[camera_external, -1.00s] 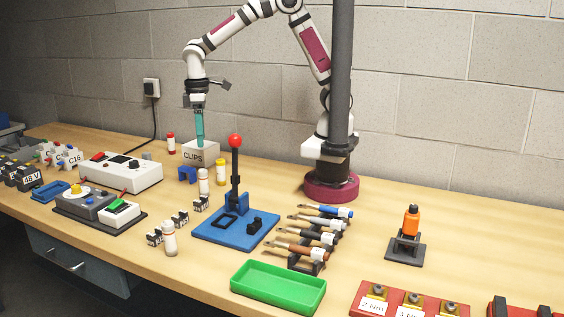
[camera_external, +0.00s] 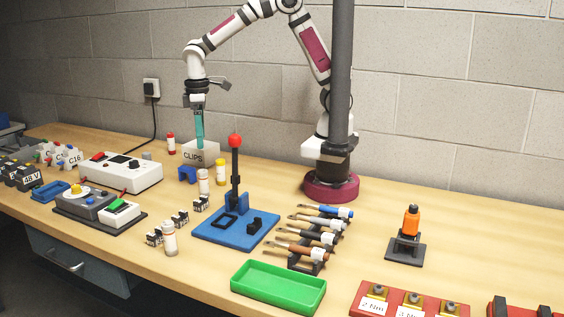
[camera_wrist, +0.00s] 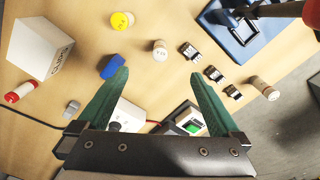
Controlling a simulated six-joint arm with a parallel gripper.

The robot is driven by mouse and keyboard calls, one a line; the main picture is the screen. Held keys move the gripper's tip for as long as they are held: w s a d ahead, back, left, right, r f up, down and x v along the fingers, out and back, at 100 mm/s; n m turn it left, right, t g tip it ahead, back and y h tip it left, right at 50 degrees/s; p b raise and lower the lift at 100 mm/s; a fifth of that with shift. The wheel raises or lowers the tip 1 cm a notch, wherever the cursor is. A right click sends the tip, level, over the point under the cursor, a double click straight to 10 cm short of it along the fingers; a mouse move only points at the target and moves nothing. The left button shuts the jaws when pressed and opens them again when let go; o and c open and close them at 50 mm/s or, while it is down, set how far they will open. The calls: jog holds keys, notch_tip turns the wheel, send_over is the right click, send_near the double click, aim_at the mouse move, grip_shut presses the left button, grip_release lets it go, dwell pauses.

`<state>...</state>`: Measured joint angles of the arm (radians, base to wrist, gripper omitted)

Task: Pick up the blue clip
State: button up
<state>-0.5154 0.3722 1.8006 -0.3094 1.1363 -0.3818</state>
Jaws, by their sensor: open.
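The blue clip (camera_external: 187,174) lies on the wooden bench in front of the white CLIPS box (camera_external: 201,158). In the wrist view the blue clip (camera_wrist: 111,66) shows beside the left fingertip, just outside the gap between the fingers. My gripper (camera_external: 199,146) has teal fingers pointing down and hangs above the bench at the CLIPS box. In the wrist view my gripper (camera_wrist: 160,74) is open, with nothing between its fingers. The clip appears apart from the fingers, below them.
White-bodied bottles, one yellow-capped (camera_external: 221,172) and one pale-capped (camera_external: 203,183), stand right of the clip. A red-capped bottle (camera_external: 171,143) stands behind. A white control box (camera_external: 121,172) lies to the left. A blue press with a red-knobbed lever (camera_external: 235,142) stands to the right.

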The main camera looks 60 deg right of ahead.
notch_tip(320, 180, up, 5)
jog(key=m+y, duration=1.2)
jog(key=m, duration=1.2)
send_over(182, 184)
jog(key=s+d, duration=0.4)
jog(key=f, duration=0.1)
jog(key=w+d+f+m+t, duration=0.1)
jog(key=w+d+m+t, duration=0.2)
jog(key=m, duration=0.1)
jog(key=shift+n+g+y, duration=0.3)
jog(key=shift+n, duration=0.1)
jog(key=f, duration=1.6)
jog(key=shift+s+a, duration=0.25)
jog(key=shift+a, duration=0.05)
jog(key=x, duration=0.8)
jog(key=shift+d+f, duration=0.2)
jog(key=shift+f, duration=0.05)
jog(key=c, duration=1.2)
